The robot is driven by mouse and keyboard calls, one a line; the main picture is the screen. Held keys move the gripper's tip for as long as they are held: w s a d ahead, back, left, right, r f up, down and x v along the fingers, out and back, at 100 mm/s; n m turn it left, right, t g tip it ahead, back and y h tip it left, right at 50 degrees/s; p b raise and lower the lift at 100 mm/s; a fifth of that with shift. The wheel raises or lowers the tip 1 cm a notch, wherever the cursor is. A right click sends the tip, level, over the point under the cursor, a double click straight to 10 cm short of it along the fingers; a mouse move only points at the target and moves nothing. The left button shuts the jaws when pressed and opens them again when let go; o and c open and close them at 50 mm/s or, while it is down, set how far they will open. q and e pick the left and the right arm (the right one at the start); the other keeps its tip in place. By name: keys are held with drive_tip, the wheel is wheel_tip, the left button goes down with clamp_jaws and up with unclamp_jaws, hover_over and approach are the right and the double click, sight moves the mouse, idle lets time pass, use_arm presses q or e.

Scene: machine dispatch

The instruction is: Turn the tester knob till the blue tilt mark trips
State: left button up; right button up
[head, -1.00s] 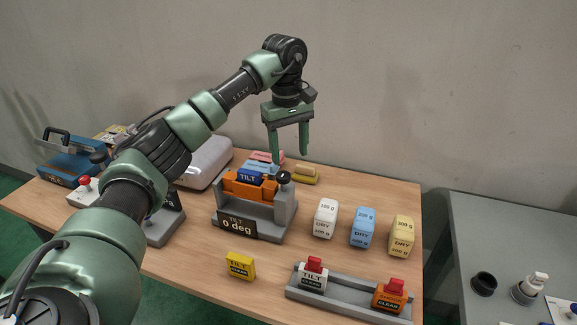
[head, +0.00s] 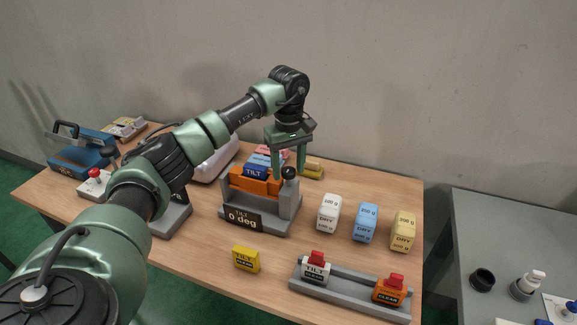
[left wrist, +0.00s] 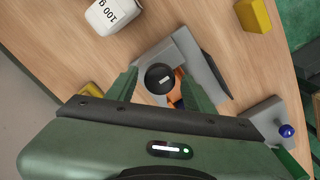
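A blue mark labelled TILT (head: 256,171) lies on the cradle, which looks level. The black tester knob (head: 289,173) tops the stand's right post; it also shows in the left wrist view (left wrist: 160,78). My left gripper (head: 290,174) points down at the knob, open, with its fingers on either side of it. I cannot tell whether the fingers touch it. My right gripper is not in view.
White (head: 329,213), blue (head: 365,222) and yellow (head: 402,231) weight blocks stand right of the tester. A yellow block (head: 246,258) lies in front. A grey rack (head: 345,290) holds two red-topped marks at the front right. Pink and yellow pieces lie behind the tester.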

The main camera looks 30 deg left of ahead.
use_arm(q)
clamp_jaws()
drive_tip(key=shift+n, duration=0.3)
